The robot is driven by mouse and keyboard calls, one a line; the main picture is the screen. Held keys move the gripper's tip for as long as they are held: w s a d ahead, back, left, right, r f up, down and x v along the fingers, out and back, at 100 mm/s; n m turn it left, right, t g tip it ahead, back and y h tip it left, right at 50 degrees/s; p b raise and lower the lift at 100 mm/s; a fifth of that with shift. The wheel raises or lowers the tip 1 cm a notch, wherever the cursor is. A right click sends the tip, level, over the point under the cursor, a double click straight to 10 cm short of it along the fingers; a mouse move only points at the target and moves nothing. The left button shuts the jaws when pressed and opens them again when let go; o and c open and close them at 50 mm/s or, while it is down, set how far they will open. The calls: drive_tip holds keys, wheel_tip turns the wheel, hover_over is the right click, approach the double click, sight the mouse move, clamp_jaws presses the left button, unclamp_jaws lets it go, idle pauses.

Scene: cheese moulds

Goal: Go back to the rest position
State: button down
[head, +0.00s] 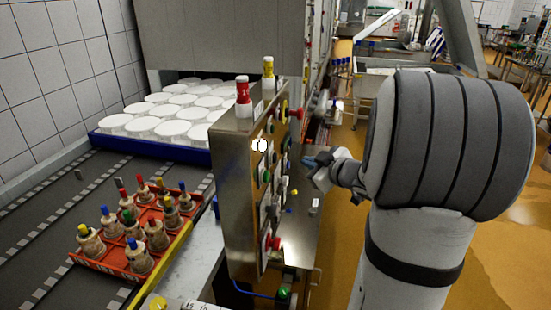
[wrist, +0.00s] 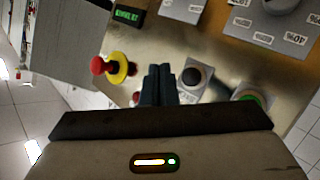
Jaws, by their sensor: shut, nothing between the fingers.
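My gripper (head: 318,163) is in front of the steel control panel (head: 236,180) in the head view, to the right of its button face. In the wrist view the gripper (wrist: 159,72) points at the panel face (wrist: 222,55), with its two dark fingers together and nothing between them. A red mushroom button on a yellow collar (wrist: 114,68) is left of the fingers. A dark round button (wrist: 193,77) is just right of them, and a green-ringed button (wrist: 252,98) is farther right. I cannot tell whether the fingertips touch the panel.
A red crate (head: 112,260) with several capped moulds stands on the dark conveyor (head: 40,215) at left. A blue tray (head: 150,150) holds many white moulds behind it. Red and yellow lamps (head: 243,92) stand on the panel. Orange floor (head: 345,255) is open at right.

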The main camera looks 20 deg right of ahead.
idle(0.4)
drive_tip(key=s+a+f+m+g+h, duration=0.1)
drive_tip(key=s+a+m+g, duration=0.3)
drive_tip(key=s+a, duration=0.5)
drive_tip(key=s+a+f+m+g+h, duration=0.2)
drive_tip(key=s+a+m+g, duration=0.2)
drive_tip(key=s, duration=1.1)
drive_tip(key=a+g, duration=0.2)
drive_tip(key=a, duration=0.2)
drive_tip(key=shift+s+a+f+g, duration=0.3)
drive_tip(key=shift+a+g, duration=0.1)
idle(1.1)
